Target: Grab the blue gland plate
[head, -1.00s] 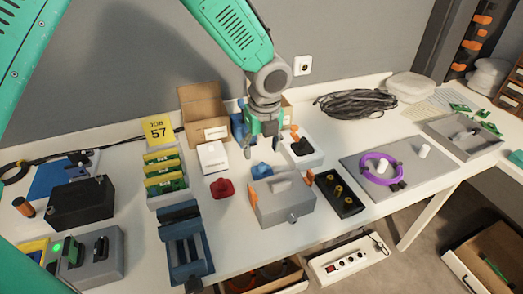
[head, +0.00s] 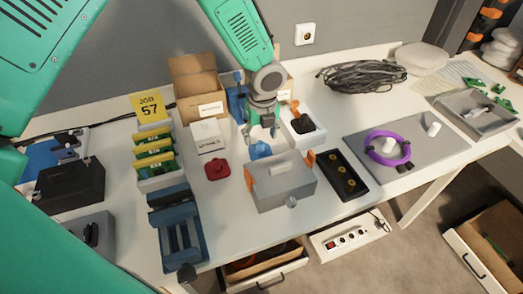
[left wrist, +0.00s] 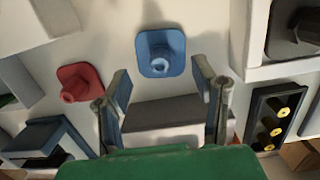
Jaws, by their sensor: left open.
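The blue gland plate (head: 260,150) lies on the white table behind the grey box in the head view. In the left wrist view the blue gland plate (left wrist: 160,52) is a rounded square with a raised round collar, lying flat. My left gripper (head: 261,131) points down above it and is open. In the left wrist view the two fingers of my left gripper (left wrist: 162,88) are apart, with the plate beyond and between their tips, not touched. My right gripper is not in view.
A similar red plate (head: 217,170) lies to the left. The grey box (head: 282,182) with orange clips stands just in front. A white block with a black top (head: 303,124) is to the right, and a white carton (head: 208,137) to the left. A blue vise (head: 178,228) stands front left.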

